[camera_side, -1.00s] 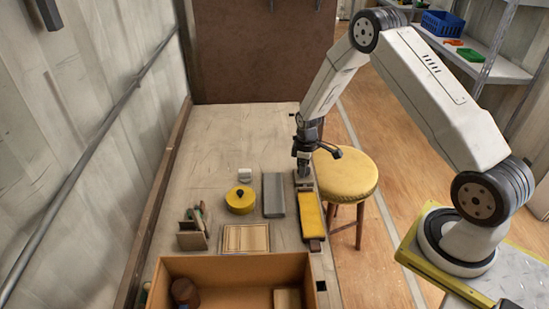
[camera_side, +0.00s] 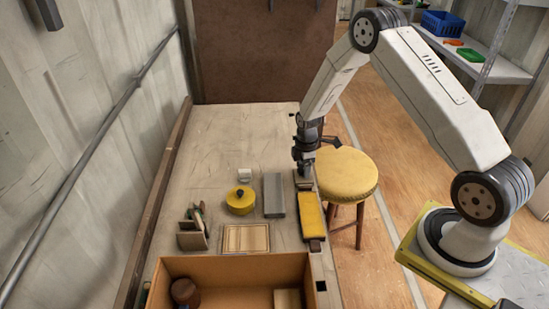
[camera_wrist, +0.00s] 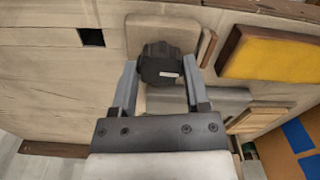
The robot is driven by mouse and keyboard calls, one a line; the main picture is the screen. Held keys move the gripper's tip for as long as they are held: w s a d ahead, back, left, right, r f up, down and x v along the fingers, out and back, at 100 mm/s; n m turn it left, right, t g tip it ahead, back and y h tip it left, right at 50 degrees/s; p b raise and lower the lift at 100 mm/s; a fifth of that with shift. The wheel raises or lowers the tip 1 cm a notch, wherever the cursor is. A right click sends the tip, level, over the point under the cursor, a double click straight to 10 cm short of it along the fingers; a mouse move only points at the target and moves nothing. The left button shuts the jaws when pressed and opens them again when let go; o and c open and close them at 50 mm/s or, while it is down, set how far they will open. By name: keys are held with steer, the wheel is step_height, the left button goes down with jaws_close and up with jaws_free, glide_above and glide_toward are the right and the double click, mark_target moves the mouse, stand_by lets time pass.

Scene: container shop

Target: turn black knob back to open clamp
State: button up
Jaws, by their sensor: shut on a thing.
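The black knob (camera_wrist: 158,70) is dark and lobed, with a small pale mark on its face. It shows between my two fingers in the wrist view, and my gripper (camera_wrist: 160,62) is shut on it. A tan block (camera_wrist: 150,32) lies beyond the knob; the rest of the clamp is mostly hidden. In the side view my gripper (camera_side: 304,172) points down at the right edge of the bench, just behind a yellow-topped block (camera_side: 311,215). The knob cannot be made out there.
The yellow-topped block also shows in the wrist view (camera_wrist: 275,55). A grey block (camera_side: 274,196), a yellow round pot (camera_side: 240,205) and a wooden board (camera_side: 246,239) are on the bench. An open box (camera_side: 200,266) stands in front. A yellow stool (camera_side: 346,176) stands close on the right.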

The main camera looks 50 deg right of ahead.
steer(key=o, duration=1.3)
steer(key=shift+r, duration=3.95)
steer(key=shift+s+a+r+m+t, duration=0.45)
steer(key=shift+s+a+r+m, duration=1.5)
steer(key=shift+s+a, duration=0.6)
steer(key=shift+s+a+r+m+t, duration=0.4)
steer(key=shift+s+a+r+m, duration=1.5)
steer(key=shift+s+a, duration=0.7)
steer(key=shift+s+a+r+m+t, duration=0.45)
steer(key=shift+s+a+r+m, duration=1.65)
steer(key=shift+s, duration=0.75)
